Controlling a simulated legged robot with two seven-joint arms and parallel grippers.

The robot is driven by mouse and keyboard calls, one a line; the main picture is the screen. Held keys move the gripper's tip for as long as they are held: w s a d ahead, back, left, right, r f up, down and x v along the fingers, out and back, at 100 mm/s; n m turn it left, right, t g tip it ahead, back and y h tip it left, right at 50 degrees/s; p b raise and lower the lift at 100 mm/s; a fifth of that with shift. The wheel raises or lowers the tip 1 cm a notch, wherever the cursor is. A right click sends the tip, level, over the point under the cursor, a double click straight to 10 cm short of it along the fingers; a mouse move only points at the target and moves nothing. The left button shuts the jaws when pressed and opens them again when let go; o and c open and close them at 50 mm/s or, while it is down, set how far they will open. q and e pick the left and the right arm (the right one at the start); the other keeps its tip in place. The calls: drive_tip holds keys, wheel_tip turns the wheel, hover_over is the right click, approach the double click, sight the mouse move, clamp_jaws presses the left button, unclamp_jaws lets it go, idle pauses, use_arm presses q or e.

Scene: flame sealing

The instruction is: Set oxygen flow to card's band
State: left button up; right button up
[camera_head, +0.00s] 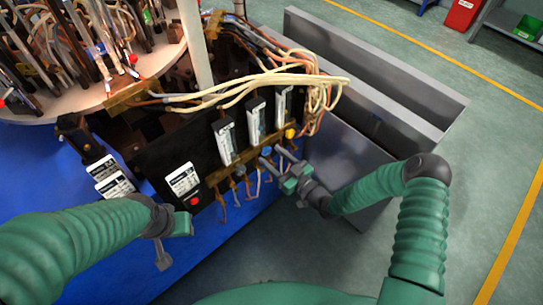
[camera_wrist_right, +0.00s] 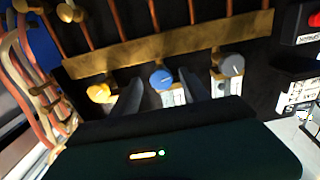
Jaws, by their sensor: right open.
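A dark panel (camera_head: 204,158) carries three upright flow tubes, the left (camera_head: 224,142), middle (camera_head: 256,121) and right (camera_head: 284,104). Below them are a grey knob (camera_head: 240,170), a blue knob (camera_head: 266,151) and a yellow knob (camera_head: 290,133). My right gripper (camera_head: 283,160) is open at the blue knob. In the right wrist view its fingers (camera_wrist_right: 162,92) lie either side of the blue knob (camera_wrist_right: 162,78); contact cannot be told. White cards (camera_head: 183,180) (camera_head: 115,187) with unreadable print stand at the left. My left gripper (camera_head: 172,238) hangs before the panel's left end, opening unclear.
A red button (camera_head: 194,200) sits under the card on the panel. Pale hoses (camera_head: 260,82) loop above the tubes. A round carousel (camera_head: 150,62) with glass parts is at the upper left. A grey metal trough (camera_head: 380,110) stands to the right. Green floor lies beyond.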

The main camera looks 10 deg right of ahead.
drive_tip(key=shift+w+a, duration=0.3)
drive_tip(key=shift+w, duration=0.1)
clamp_jaws()
drive_tip(key=shift+n, duration=0.3)
